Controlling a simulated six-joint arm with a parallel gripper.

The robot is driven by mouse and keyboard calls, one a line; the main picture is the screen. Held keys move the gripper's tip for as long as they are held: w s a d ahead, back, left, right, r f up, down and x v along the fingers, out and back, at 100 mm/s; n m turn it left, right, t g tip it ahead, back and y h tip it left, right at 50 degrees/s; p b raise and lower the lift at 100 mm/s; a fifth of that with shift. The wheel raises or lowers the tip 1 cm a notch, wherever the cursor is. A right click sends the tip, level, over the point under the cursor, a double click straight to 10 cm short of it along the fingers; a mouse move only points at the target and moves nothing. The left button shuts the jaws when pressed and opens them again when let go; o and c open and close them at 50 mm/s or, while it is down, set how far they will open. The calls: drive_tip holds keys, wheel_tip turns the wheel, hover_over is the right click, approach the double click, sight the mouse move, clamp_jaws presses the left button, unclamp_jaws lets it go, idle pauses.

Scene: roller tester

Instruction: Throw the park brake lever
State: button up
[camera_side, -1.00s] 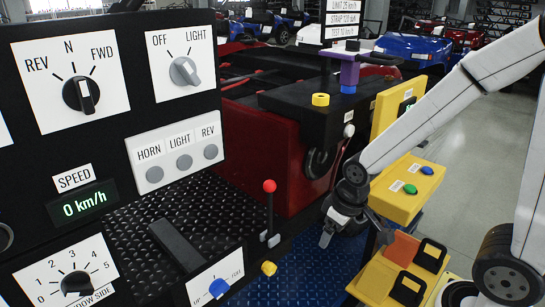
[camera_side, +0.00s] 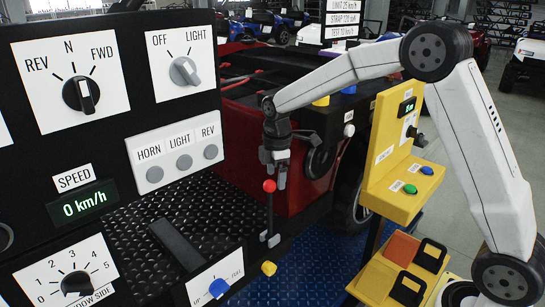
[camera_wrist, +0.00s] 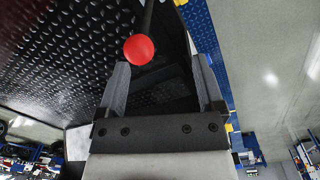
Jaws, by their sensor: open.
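The park brake lever appears to be the upright black rod with a red ball knob (camera_side: 269,186), on the black deck edge in the side view. In the wrist view the red knob (camera_wrist: 139,49) shows ahead of the jaws, nearer the left finger. My gripper (camera_side: 274,180) points down just above the knob in the side view. Its two fingers stand apart with nothing held. In the wrist view the open jaws (camera_wrist: 165,80) show dark fingers on both sides. Whether a finger touches the knob cannot be told.
A black control panel (camera_side: 110,130) with knobs and buttons fills the left. A yellow knob (camera_side: 268,267) sits in front of the lever base, and a blue knob (camera_side: 218,288) on a white plate is nearby. A yellow button box (camera_side: 405,190) stands to the right.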

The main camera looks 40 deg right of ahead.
sight(270, 191)
drive_tip(key=shift+w+d+r+n, duration=0.15)
drive_tip(key=shift+w+n, duration=0.45)
drive_tip(key=shift+w, duration=0.1)
drive_tip(key=shift+w+d+r+n, duration=0.1)
drive_tip(key=shift+w+r+n, duration=0.05)
drive_tip(key=shift+w+n, duration=0.5)
drive_tip(key=shift+f, duration=0.1)
drive_tip(key=shift+f, duration=3.85)
drive_tip(key=shift+c, duration=0.3)
clamp_jaws()
